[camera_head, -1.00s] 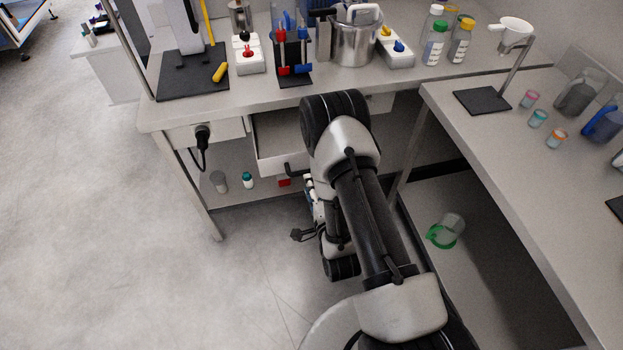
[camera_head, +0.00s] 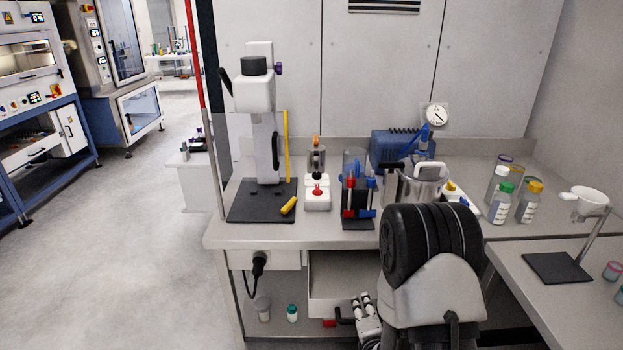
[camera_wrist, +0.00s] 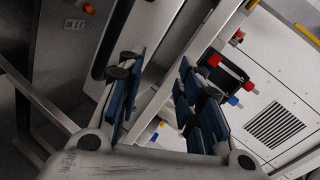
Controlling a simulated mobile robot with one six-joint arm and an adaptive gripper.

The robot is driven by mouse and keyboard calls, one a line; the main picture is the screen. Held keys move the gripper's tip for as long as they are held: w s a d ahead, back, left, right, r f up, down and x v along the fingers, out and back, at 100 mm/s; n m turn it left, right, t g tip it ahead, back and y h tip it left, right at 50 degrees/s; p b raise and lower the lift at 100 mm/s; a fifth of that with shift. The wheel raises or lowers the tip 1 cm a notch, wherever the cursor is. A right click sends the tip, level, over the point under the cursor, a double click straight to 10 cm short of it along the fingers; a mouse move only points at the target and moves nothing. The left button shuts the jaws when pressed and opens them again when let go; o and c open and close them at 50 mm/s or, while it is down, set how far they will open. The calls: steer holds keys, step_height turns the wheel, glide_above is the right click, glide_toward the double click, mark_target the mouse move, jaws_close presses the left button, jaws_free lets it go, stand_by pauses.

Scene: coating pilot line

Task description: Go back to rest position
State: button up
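My arm (camera_head: 430,290) rises in front of the bench at the lower middle of the head view, its black joint covering part of the bench's front edge. In the wrist view my gripper (camera_wrist: 160,72) has its two blue-padded fingers spread apart. Nothing shows held between them. In the head view, small white parts beside the arm, near the open drawer, look like the gripper end, but they are partly hidden and the fingers cannot be made out there.
The bench (camera_head: 225,235) carries a press stand (camera_head: 256,95), a red-button box (camera_head: 317,192), a steel pot (camera_head: 405,185) and several bottles (camera_head: 527,200). An open drawer (camera_head: 335,272) juts out near my arm. A side bench (camera_head: 535,300) stands at right. The left floor (camera_head: 130,230) is clear.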

steer(key=s+r+n+g, duration=0.2)
steer(key=s+r+n, duration=0.2)
steer(key=r, duration=0.5)
steer(key=s+r+n+g, duration=0.3)
steer(key=s+r+n, duration=0.1)
steer(key=r, duration=0.5)
steer(key=s+r+n+g, duration=0.2)
steer(key=s+r+n, duration=0.1)
steer(key=s, duration=0.8)
steer(key=s+r+n+g, duration=0.2)
steer(key=s+r+n, duration=0.1)
steer(key=s, duration=0.9)
steer(key=shift+d+r+n, duration=0.2)
steer(key=shift+r+n, duration=0.1)
steer(key=shift+r, duration=0.1)
